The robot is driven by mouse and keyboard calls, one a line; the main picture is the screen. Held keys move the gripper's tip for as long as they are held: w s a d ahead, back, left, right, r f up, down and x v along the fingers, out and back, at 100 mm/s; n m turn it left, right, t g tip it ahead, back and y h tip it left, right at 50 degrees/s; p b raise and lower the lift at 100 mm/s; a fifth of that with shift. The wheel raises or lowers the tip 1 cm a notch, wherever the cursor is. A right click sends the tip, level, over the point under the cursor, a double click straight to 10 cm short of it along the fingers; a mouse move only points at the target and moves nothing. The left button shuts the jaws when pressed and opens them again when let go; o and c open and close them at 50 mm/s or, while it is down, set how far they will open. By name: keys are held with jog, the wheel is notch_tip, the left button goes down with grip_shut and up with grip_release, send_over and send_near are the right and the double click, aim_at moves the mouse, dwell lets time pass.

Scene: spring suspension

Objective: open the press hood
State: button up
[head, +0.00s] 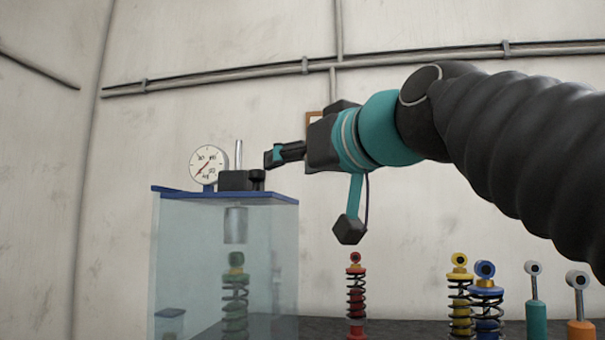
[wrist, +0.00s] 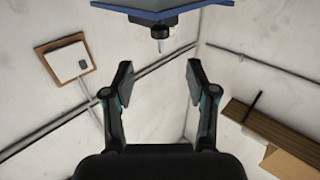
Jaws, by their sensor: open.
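The press hood (head: 172,255) is a clear, bluish box with a blue top, at the left in the head view. It looks closed around a green spring unit (head: 235,295) under a metal ram (head: 236,225). A black knob (head: 257,176) shows at the top's right side. My gripper (head: 275,157) is just right of and slightly above the knob, pointing left. In the wrist view, my gripper (wrist: 158,80) is open with nothing between its fingers. The blue edge (wrist: 205,8) and a dark knob-like part (wrist: 163,32) lie beyond the fingertips, apart from them.
A dial gauge (head: 208,164) stands on the press top. Right of the hood are a red spring unit (head: 356,297), a yellow one (head: 459,297), a blue one (head: 487,300), and teal (head: 536,305) and orange (head: 579,308) dampers. Pipes (head: 230,77) run along the wall.

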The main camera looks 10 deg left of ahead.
aim_at(260, 173)
jog(key=p+x, duration=0.2)
jog(key=x, duration=0.9)
jog(key=shift+w+a, duration=0.2)
jog(key=shift+a, duration=0.05)
grip_shut()
